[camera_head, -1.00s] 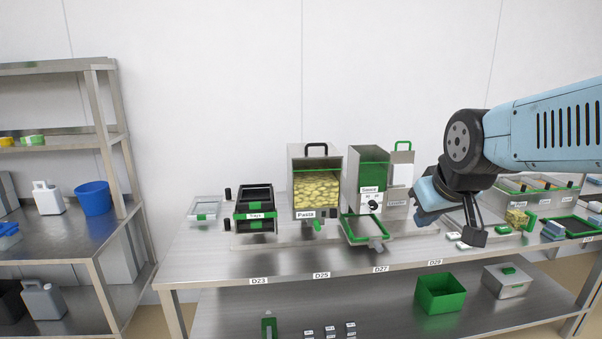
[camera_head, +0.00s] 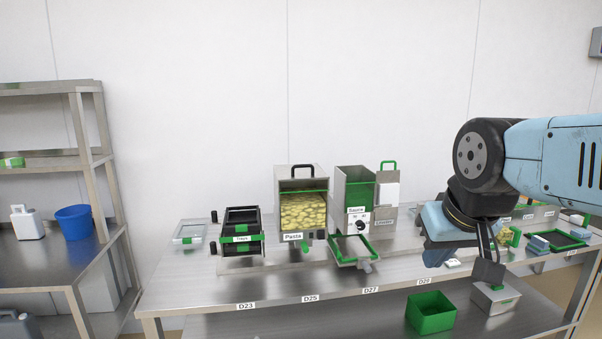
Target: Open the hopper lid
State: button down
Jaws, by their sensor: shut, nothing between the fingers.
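The hopper labelled Pasta (camera_head: 303,208) stands on the steel table in the head view, with yellow pasta showing through its front. A black handle (camera_head: 302,168) stands at its top. The Sauce hopper (camera_head: 354,190) stands to its right, with a green inside face showing. A narrower unit with a green handle (camera_head: 388,165) stands beside that. I cannot tell surely which part is the hopper lid. My gripper (camera_head: 487,270) is shut and empty, pointing down at the right, well apart from both hoppers. Its wrist hides part of the table.
A black tray holder (camera_head: 241,232) and a clear tray (camera_head: 188,233) stand left of the hoppers. A green-rimmed tray (camera_head: 351,252) is in front of the Sauce hopper. A green bin (camera_head: 431,312) is on the lower shelf. The table's front left is clear.

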aim_at(299, 166)
jog(key=k, duration=0.4)
jog(key=u, duration=0.5)
jog(key=i, duration=1.4)
jog(key=z, duration=0.25)
